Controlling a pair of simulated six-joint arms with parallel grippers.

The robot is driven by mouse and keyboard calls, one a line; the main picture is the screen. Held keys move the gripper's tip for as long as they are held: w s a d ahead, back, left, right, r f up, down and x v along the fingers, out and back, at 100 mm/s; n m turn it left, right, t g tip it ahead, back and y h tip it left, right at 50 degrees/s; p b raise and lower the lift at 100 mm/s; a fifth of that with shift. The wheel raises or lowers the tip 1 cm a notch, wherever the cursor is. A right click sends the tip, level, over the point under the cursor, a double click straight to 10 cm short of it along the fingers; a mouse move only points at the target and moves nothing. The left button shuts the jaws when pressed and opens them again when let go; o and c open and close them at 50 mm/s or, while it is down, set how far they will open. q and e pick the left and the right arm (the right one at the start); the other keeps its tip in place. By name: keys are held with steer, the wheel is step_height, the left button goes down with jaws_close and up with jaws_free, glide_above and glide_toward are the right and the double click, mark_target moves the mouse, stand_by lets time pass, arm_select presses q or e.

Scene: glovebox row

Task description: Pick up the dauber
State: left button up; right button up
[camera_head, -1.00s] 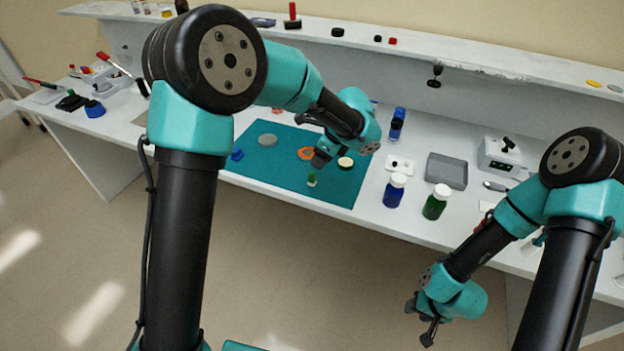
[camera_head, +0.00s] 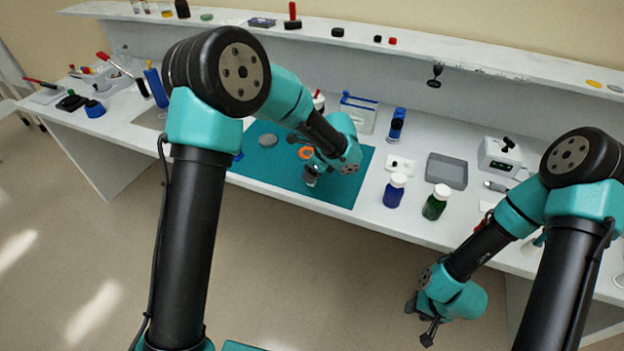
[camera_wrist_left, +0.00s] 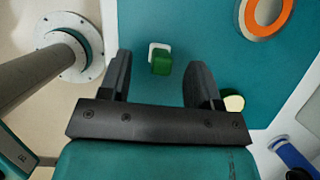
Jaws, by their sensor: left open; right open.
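The dauber (camera_wrist_left: 161,61), a small piece with a green part and a white part, is on the teal mat (camera_head: 258,178). In the left wrist view it lies just ahead of the gap between the two fingers of my left gripper (camera_wrist_left: 161,78), apart from both. In the head view my left gripper (camera_head: 311,174) is low over the mat's front part and largely hides the dauber. My left gripper is open and empty. My right gripper (camera_head: 425,319) is open and empty, in front of the bench at the lower right.
An orange ring (camera_wrist_left: 265,14) and a cream-topped round piece (camera_wrist_left: 234,103) lie on the mat near my left gripper. A grey disc (camera_head: 268,140) lies farther back. A blue jar (camera_head: 394,191), a green jar (camera_head: 435,203) and a grey tray (camera_head: 447,170) stand right of the mat.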

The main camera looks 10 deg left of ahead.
arm_select(q)
steer(key=shift+x, duration=1.9)
steer(key=shift+w, duration=0.15)
steer(key=shift+c, duration=0.3)
steer(key=c, duration=1)
steer(key=shift+r, duration=0.1)
steer(key=shift+r, duration=0.45)
step_height(320, 180, up, 3)
steer(key=shift+f, duration=0.15)
steer(key=s+d, duration=0.1)
steer(key=s, duration=0.4)
steer(key=s+d+r, duration=0.1)
steer(key=s, duration=0.4)
steer(key=s+d, duration=0.1)
steer(key=s, duration=0.4)
steer(key=shift+s+d+r, duration=0.15)
steer(key=shift+s+d, duration=0.2)
steer(key=shift+d, duration=0.05)
